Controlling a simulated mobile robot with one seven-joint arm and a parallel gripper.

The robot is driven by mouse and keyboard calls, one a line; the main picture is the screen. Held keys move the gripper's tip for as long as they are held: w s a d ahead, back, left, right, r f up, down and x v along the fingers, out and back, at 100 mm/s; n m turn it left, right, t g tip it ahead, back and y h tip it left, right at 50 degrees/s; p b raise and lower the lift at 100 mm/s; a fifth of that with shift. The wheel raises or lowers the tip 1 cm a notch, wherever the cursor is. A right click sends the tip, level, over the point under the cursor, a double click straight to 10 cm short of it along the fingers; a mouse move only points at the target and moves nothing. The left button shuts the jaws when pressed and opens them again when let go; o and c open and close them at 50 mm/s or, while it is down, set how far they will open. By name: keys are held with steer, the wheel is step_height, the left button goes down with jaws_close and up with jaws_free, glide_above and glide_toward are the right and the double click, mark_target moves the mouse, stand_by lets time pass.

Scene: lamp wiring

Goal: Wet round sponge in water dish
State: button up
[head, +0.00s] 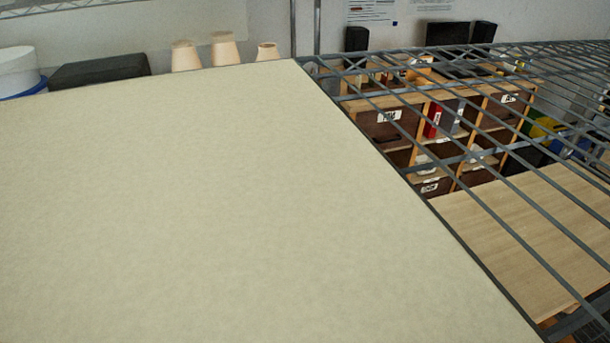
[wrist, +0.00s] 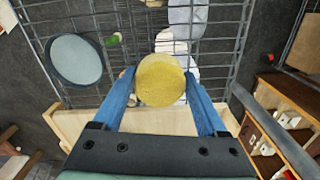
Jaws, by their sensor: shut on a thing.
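In the wrist view, my gripper (wrist: 160,76) has its two blue fingers shut on the round yellow sponge (wrist: 160,88), one finger at each side. The sponge's flat face shows, and a wooden edge lies behind its lower part. A round grey-blue thing with a darker rim (wrist: 75,60) is at the upper left, apart from the sponge. It may be the water dish, but I cannot tell whether it holds water. Neither my gripper nor the sponge shows in the head view.
A large plain beige surface (head: 200,200) fills much of the head view. Grey wire grid (head: 480,190) spans its right, with a wooden tabletop (head: 530,235) and shelves (head: 400,125) beyond. The wrist view shows wire grid, pale round things (wrist: 187,22) and a small green thing (wrist: 113,40).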

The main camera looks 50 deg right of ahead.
steer(key=s+a+p, duration=0.4)
steer(key=s, duration=0.3)
steer(key=s+a+p, duration=0.5)
steer(key=s, duration=0.2)
steer(key=shift+s, duration=0.3)
stand_by(0.3)
steer(key=shift+f, duration=0.1)
stand_by(0.6)
steer(key=shift+f+b, duration=2)
steer(key=shift+f, duration=1.5)
steer(key=shift+d+f, duration=0.1)
steer(key=shift+f, duration=0.4)
steer(key=shift+f, duration=0.15)
